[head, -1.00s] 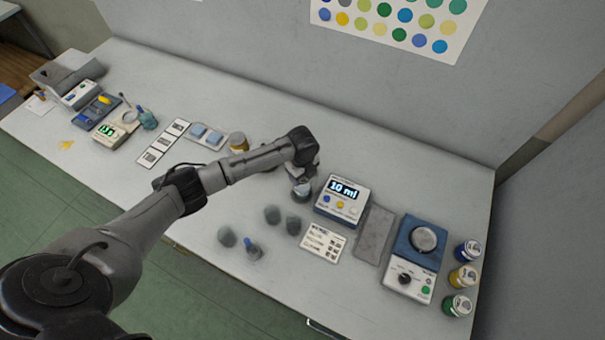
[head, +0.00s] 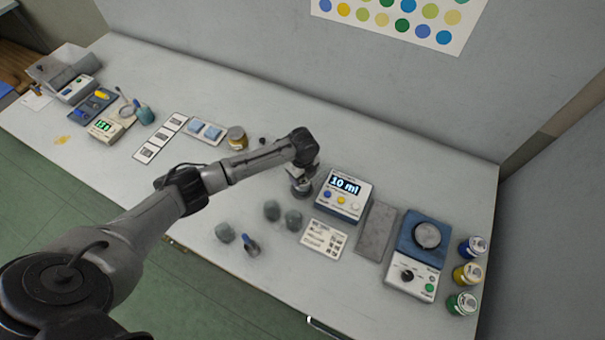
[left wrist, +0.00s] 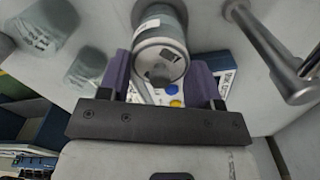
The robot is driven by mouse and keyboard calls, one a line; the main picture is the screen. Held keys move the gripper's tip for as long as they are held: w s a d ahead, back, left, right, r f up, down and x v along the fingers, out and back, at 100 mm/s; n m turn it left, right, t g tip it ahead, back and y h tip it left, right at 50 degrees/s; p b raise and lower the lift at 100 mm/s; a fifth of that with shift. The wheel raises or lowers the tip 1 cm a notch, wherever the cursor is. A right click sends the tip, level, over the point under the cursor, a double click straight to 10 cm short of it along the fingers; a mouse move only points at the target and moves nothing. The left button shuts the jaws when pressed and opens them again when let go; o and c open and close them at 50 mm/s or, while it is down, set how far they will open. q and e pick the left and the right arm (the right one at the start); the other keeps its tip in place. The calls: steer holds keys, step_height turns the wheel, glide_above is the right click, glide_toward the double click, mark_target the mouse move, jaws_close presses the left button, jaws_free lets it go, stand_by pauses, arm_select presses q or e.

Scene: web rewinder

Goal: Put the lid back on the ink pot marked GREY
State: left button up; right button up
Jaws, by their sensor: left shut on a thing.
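My left gripper (head: 302,188) points down over the bench, left of the box with the "10 ml" display. In the left wrist view its purple fingers (left wrist: 160,80) are shut on the sides of a round grey lid (left wrist: 158,62) with a dark mark on its face. A grey jar-like body (left wrist: 160,18) shows directly behind the lid, in line with it; I take it for the GREY ink pot, but I cannot read its name. The lid looks on or very close to the pot; I cannot tell whether it is seated. My right gripper is not in view.
The display box (head: 344,194) stands close right of my gripper. Ink pots (head: 467,274) line the right edge, beyond a scale (head: 418,255).

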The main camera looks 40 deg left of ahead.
arm_select(q)
steer(key=shift+p, duration=0.35)
stand_by(0.5)
stand_by(0.7)
steer(key=shift+f+p, duration=0.15)
steer(key=shift+p, duration=0.3)
stand_by(0.7)
stand_by(0.4)
stand_by(0.3)
stand_by(0.4)
steer(key=o, duration=1.2)
steer(key=shift+p, duration=0.35)
